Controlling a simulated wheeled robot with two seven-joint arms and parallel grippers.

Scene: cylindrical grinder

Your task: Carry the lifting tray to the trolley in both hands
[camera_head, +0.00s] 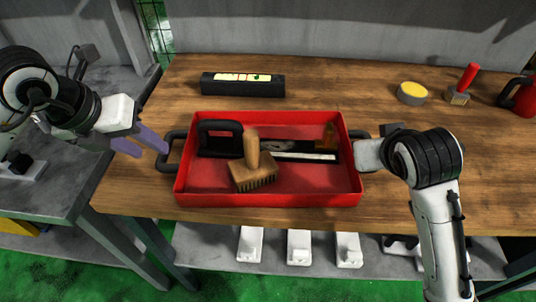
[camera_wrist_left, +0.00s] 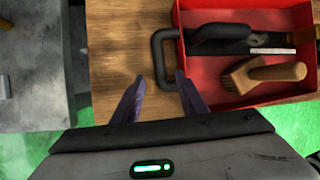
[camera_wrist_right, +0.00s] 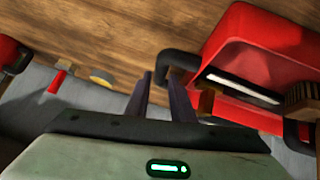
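The red lifting tray (camera_head: 268,199) sits on the wooden bench with a black handle at each short end. It holds a wooden-handled brush (camera_head: 254,170), a black-handled tool (camera_head: 220,138) and a pale flat bar. My left gripper (camera_head: 151,150) is open at the left handle (camera_head: 172,150); in the left wrist view its fingertips (camera_wrist_left: 161,76) are spread near the handle's lower end. My right gripper (camera_wrist_right: 160,75) is at the other handle (camera_wrist_right: 182,60), which seems to sit between its narrowly spaced fingers. In the head view the right fingers are hidden.
A black box with a yellow label (camera_head: 242,84) stands behind the tray. A yellow-topped round tin (camera_head: 411,93), a red-handled brush (camera_head: 460,87) and a red mug-like item (camera_head: 521,97) stand at the right. A grey table (camera_head: 40,185) is at the left. No trolley is recognisable.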

